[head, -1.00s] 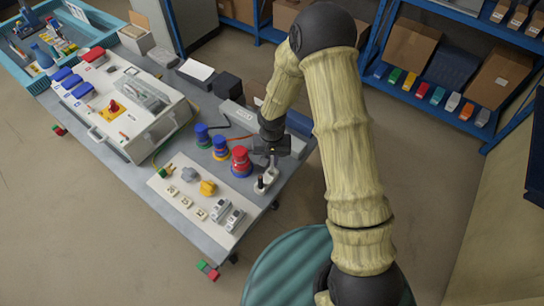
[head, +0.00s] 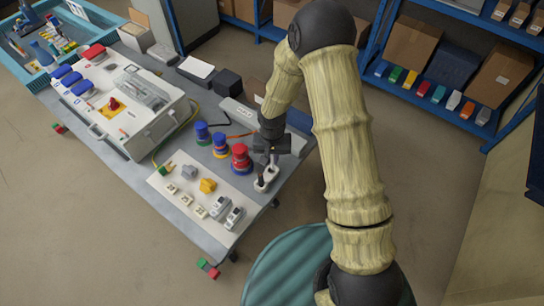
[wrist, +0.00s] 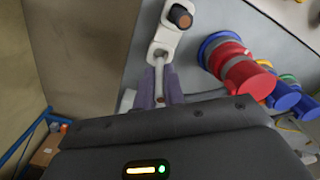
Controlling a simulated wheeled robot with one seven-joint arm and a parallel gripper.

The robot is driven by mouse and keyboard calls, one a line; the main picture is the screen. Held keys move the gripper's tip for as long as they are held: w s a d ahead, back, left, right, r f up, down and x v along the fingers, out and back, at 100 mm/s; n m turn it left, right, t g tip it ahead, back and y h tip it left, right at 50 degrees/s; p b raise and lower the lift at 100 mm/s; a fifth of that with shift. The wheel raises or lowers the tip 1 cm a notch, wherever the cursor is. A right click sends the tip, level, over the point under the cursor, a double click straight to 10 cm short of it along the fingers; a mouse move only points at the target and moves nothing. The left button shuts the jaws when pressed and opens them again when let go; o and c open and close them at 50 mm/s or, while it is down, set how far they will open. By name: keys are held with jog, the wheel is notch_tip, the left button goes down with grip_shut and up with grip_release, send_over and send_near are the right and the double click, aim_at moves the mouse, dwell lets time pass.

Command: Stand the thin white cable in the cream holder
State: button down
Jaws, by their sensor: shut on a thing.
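The cream holder (wrist: 163,38) stands near the table's right edge, and it also shows in the head view (head: 267,180). A dark peg with a brown top (wrist: 181,17) stands in its far part. My gripper (wrist: 163,88) is shut on the thin white cable (wrist: 160,76), with a finger on each side of it. The cable runs from between the fingers to the near part of the holder. I cannot tell how deep its end sits there. In the head view my gripper (head: 270,158) is right above the holder, and the cable is too small to make out.
A red round connector (head: 240,158) stands close to the left of my gripper, with blue ones (head: 202,133) beyond it. A cream board (head: 160,184) with plugs and switches lies at the front. A grey case (head: 125,110) fills the left of the table.

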aim_at(272, 164)
jog(key=shift+f, duration=0.15)
jog(key=shift+w+f+b, duration=0.1)
jog(key=shift+f+b, duration=0.95)
jog(key=shift+f, duration=0.1)
jog(key=shift+s+d, duration=0.1)
jog(key=shift+s, duration=0.1)
jog(key=shift+f, duration=0.1)
jog(key=shift+w+f+b, duration=0.1)
jog(key=shift+f+b, duration=0.8)
jog(key=shift+f, duration=0.05)
jog(key=c, duration=1.4)
grip_release()
jog(key=shift+r, duration=0.1)
jog(key=shift+r, duration=0.1)
